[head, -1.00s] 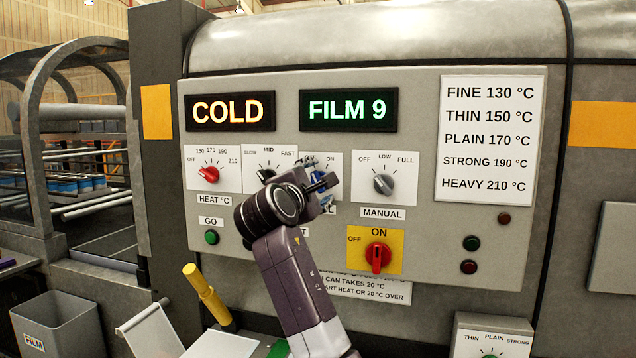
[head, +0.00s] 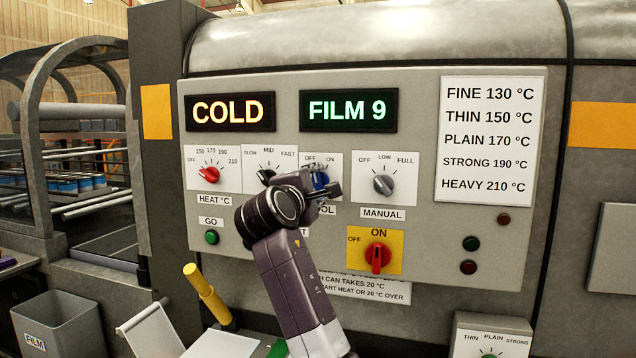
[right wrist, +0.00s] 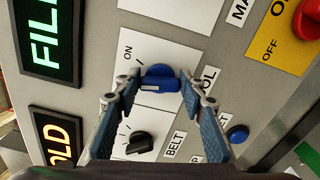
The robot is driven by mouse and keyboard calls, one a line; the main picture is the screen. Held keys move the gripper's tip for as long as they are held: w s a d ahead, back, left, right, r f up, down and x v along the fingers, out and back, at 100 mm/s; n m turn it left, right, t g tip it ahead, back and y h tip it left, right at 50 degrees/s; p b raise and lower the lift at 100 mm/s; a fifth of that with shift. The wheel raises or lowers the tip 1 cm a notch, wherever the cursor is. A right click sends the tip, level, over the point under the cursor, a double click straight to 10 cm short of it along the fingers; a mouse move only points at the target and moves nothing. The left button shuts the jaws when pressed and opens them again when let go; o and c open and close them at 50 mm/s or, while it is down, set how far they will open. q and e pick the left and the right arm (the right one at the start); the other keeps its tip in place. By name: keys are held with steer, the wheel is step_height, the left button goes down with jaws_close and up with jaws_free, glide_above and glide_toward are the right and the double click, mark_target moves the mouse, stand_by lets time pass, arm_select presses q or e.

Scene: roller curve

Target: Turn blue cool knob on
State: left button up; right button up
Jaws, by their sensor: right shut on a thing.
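The blue cool knob (right wrist: 160,80) sits on a white plate marked ON, between the two fingers of my right gripper (right wrist: 159,84) in the right wrist view. The fingers are shut on its sides. In the head view the blue knob (head: 320,180) is partly hidden behind my right gripper (head: 325,186), under OFF and ON marks. I cannot tell clearly which mark the knob points to. My left gripper is not in view.
A black belt knob (right wrist: 139,143) is close beside the cool knob. The grey manual knob (head: 383,184), red heat knob (head: 209,174) and red main switch (head: 377,256) are on the same panel (head: 420,240). Displays (head: 348,110) read COLD and FILM 9.

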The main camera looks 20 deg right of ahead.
steer(key=m, duration=0.3)
steer(key=shift+f+m, duration=0.1)
steer(key=shift+m, duration=0.2)
steer(key=shift+f+m, duration=0.15)
steer(key=shift+m, duration=1.75)
steer(key=o, duration=1.2)
steer(key=shift+c, duration=0.2)
steer(key=v, duration=0.7)
steer(key=shift+s+a, duration=0.2)
